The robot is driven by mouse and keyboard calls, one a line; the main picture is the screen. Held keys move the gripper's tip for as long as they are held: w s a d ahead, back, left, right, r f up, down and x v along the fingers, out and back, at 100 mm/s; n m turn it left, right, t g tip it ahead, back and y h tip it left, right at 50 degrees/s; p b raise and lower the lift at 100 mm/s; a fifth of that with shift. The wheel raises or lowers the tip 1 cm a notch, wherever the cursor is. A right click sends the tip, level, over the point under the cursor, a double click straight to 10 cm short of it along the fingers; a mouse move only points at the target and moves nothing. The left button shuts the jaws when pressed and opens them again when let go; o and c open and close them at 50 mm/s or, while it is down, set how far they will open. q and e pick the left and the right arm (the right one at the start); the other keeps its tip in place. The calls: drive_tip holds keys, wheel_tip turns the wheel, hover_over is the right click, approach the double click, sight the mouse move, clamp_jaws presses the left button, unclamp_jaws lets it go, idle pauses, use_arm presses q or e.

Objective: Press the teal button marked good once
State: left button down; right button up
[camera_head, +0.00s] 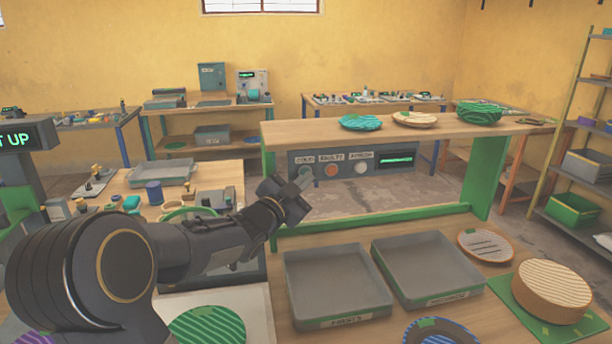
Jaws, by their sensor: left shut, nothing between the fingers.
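A grey button panel (346,180) is fixed under the wooden shelf on the right. It carries small labels, an orange button (331,170), a white button (361,168) and a green-lit display (397,160). The leftmost label (304,160) seems to read "good"; the teal button under it is largely hidden behind my fingertips. My left gripper (302,177) is shut and empty, its tips in front of the left end of the panel. I cannot tell whether they touch the button. My right gripper is out of view.
Striped plates (360,122) and a green bowl (480,113) stand on the shelf (400,132) above the panel. Two grey trays (338,283) and a round striped block (550,290) are on the near table. A green shelf leg (484,178) stands at the right.

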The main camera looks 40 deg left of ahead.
use_arm(q)
drive_tip(key=shift+s+d, duration=0.35)
drive_tip(key=shift+d, duration=0.1)
drive_tip(key=s+d+b, duration=0.1)
drive_tip(key=d, duration=0.1)
drive_tip(key=s+d+b, duration=0.1)
drive_tip(key=s+d, duration=0.1)
drive_tip(key=shift+b, duration=0.4)
drive_tip(key=shift+s+f, duration=0.1)
idle(0.7)
